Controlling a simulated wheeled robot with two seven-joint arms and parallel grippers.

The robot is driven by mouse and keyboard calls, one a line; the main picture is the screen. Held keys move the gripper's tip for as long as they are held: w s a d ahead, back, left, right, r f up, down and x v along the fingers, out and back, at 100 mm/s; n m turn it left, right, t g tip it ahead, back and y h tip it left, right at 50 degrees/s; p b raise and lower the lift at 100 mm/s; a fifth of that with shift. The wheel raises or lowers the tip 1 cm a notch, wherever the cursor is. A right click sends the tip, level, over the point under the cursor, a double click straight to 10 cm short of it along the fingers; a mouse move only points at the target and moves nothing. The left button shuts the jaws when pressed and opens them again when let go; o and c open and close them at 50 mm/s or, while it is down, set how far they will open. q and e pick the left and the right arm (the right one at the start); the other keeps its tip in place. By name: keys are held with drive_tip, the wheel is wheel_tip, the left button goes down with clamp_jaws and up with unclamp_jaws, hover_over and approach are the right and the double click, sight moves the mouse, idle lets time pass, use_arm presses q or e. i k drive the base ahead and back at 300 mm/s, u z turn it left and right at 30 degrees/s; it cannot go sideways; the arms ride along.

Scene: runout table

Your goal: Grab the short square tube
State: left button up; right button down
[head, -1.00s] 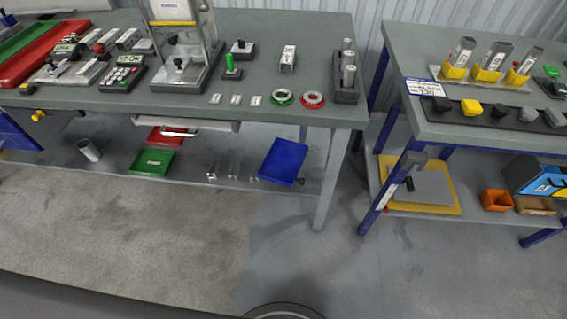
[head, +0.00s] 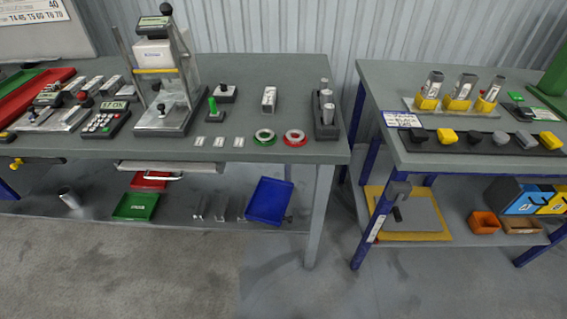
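A short, pale metal piece with a square-looking outline and dark marking (head: 269,99) is on the left table, toward the back right. It looks like the short square tube, but its hollow ends are too small to make out. It stands apart from other things, with bare tabletop around it. Neither of my grippers shows in the head view.
Left of it are a black-based knob (head: 224,94) and a tall press (head: 166,75). Right is a black rack with cylinders (head: 326,127). In front lie a green ring (head: 264,138) and a red ring (head: 295,138). A gap separates the right table (head: 390,80).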

sight(268, 103)
drive_tip(key=z, duration=2.05)
drive_tip(key=i, duration=1.7)
drive_tip(key=u, duration=2.7)
